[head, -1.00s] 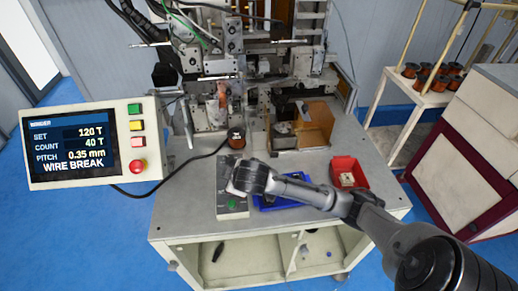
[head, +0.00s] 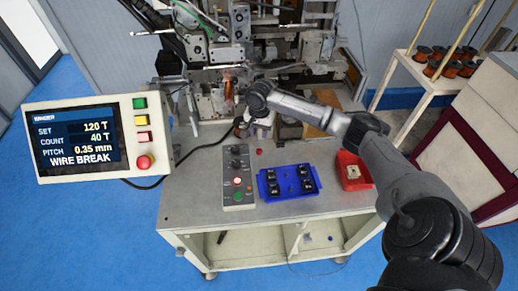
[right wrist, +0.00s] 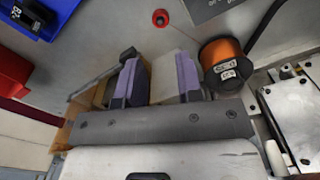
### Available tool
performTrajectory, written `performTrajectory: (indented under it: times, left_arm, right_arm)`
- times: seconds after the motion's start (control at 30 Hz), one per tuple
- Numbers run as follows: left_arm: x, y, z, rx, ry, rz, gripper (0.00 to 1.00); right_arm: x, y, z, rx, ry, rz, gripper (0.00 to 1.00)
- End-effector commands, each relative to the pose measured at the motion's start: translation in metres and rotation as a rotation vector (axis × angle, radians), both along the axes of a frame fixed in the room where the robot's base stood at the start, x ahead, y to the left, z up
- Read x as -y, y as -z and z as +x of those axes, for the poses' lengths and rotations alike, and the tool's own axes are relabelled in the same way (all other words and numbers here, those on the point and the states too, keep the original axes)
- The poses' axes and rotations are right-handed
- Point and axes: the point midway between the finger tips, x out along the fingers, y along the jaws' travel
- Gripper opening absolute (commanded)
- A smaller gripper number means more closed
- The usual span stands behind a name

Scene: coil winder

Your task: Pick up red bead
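The small red bead (head: 259,151) lies on the grey table top, behind the blue tray, in the head view. In the right wrist view, the red bead (right wrist: 160,18) is at the top centre, apart from the fingers. My right gripper (head: 254,130) is above the table, farther back than the bead. In the right wrist view, my right gripper (right wrist: 158,78) is open, with its two purple-grey fingers apart and nothing seen held between them. My left gripper is not in view.
A copper wire spool (right wrist: 226,62) stands close beside the right gripper's finger. The blue tray (head: 263,188) with black parts, a grey button panel (head: 239,180) and a red bin (head: 353,171) are on the table. The winder machine (head: 215,50) is behind.

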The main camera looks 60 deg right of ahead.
Motion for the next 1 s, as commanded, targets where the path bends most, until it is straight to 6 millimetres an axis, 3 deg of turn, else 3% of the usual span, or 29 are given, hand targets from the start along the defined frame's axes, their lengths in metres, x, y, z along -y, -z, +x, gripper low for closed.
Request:
performTrajectory:
  times: [0.2, 0.57, 1.0]
  left_arm:
    - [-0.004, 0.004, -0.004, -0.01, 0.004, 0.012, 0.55]
    - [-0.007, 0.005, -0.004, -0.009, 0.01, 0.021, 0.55]
    - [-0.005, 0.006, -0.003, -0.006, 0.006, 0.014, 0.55]
  right_arm:
    - [0.0, 0.037, 0.0, 0.0, -0.001, 0.001, 0.33]
    - [0.001, 0.06, 0.0, 0.001, -0.001, -0.001, 0.33]
    - [0.004, 0.106, 0.001, 0.0, -0.003, -0.002, 0.33]
